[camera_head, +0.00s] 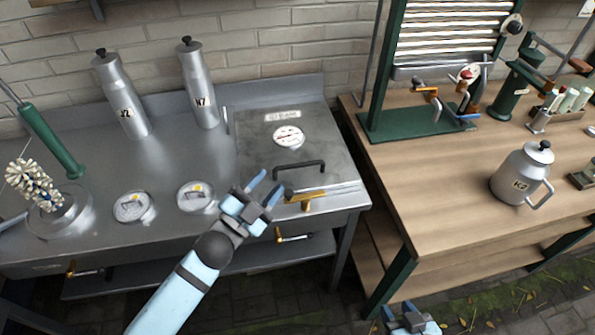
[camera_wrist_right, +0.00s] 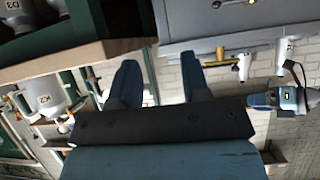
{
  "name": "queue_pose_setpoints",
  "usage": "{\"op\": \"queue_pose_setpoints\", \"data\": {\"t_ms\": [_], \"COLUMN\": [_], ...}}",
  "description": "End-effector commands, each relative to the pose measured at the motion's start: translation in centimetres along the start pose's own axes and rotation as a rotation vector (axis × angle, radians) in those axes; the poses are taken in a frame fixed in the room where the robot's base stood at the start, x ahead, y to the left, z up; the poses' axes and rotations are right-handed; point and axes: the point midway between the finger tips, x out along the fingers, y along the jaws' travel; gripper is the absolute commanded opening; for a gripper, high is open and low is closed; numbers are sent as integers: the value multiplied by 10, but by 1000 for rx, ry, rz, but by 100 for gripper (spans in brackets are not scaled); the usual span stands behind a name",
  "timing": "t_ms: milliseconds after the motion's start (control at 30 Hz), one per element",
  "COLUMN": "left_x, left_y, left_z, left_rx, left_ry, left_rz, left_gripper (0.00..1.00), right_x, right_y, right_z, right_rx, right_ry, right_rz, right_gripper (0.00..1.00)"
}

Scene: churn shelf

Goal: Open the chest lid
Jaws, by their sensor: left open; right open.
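The chest is the square metal box top (camera_head: 260,152) at the right end of the steel counter. Its lid looks closed and carries a round gauge (camera_head: 289,137) and a black bar handle (camera_head: 299,167). A brass latch (camera_head: 307,200) is at its front edge. My left gripper (camera_head: 267,188) is open and empty, just left of the handle and apart from it. My right gripper (camera_head: 408,313) is low at the bottom edge, in front of the wooden bench; its open, empty fingers show in the right wrist view (camera_wrist_right: 160,82).
Two metal bottles (camera_head: 200,85) stand at the back of the counter. Two round lids (camera_head: 195,196) lie left of my left gripper. The wooden bench (camera_head: 430,190) on the right bears a can (camera_head: 519,174) and a green stand (camera_head: 418,123). A gap separates counter and bench.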

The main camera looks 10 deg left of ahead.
Motion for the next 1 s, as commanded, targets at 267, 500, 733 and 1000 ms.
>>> {"op": "queue_pose_setpoints", "data": {"t_ms": [267, 500, 733, 1000], "left_x": [68, 76, 84, 98], "left_y": [14, 48, 43, -24], "left_z": [-74, -83, -32, 19], "left_rx": [625, 1193, 1750, 2204], "left_ry": [703, 1194, 1478, 1461], "left_rz": [104, 338, 739, 1283], "left_gripper": [40, 40, 40, 40], "right_x": [30, 49, 67, 79], "right_y": [-2, -5, -8, -10], "right_z": [38, 61, 84, 101], "right_rx": [11, 21, 30, 38], "right_ry": [28, 52, 73, 92], "right_rz": [-14, -26, -39, -51], "right_gripper": [43, 43, 43, 43]}}
